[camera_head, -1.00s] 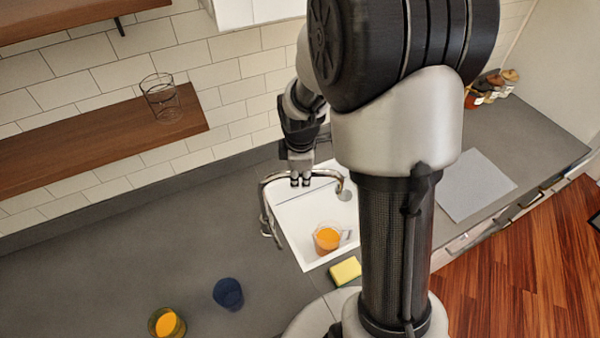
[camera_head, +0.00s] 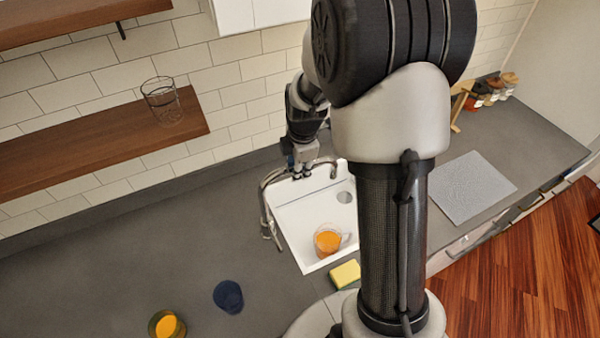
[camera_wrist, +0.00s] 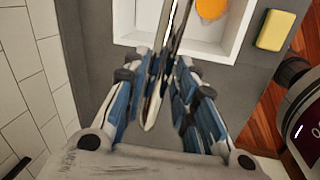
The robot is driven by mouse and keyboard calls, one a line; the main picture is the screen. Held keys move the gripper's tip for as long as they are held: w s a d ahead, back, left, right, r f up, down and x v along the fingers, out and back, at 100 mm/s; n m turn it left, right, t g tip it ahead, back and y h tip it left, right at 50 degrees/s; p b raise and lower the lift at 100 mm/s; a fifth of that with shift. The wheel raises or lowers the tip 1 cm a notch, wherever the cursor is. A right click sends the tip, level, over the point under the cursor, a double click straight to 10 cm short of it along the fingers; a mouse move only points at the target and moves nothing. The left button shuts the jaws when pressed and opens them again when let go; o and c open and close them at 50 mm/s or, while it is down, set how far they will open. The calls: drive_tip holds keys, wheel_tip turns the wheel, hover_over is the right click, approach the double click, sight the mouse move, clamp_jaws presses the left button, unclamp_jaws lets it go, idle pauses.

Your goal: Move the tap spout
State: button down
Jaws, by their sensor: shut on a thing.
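The tap is a curved chrome pipe at the left back of the white sink (camera_head: 290,240). Its spout (camera_head: 325,165) reaches rightward over the sink's back edge. My gripper (camera_head: 302,176) is shut on the spout part-way along it. In the wrist view the shiny spout (camera_wrist: 150,118) runs between the two blue-sided fingers of my gripper (camera_wrist: 165,70). The fingertips and the exact contact are hard to make out there.
In the sink stands a glass jug of orange liquid (camera_head: 327,241). A yellow sponge (camera_head: 345,274) lies at the sink's front edge. A dark blue cup (camera_head: 228,296) and an orange-filled glass (camera_head: 167,325) stand on the counter. A wooden shelf (camera_head: 100,150) with an empty glass (camera_head: 161,97) is at the left.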

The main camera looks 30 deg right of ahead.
drive_tip(key=shift+w+n+b, duration=0.3)
drive_tip(key=shift+w+n, duration=0.35)
drive_tip(key=shift+n, duration=0.05)
drive_tip(key=c, duration=1.3)
unclamp_jaws()
drive_tip(key=shift+r, duration=0.1)
wheel_tip(320, 180, up, 12)
drive_tip(key=s, duration=0.2)
drive_tip(key=shift+s, duration=0.25)
drive_tip(key=shift+f, duration=0.25)
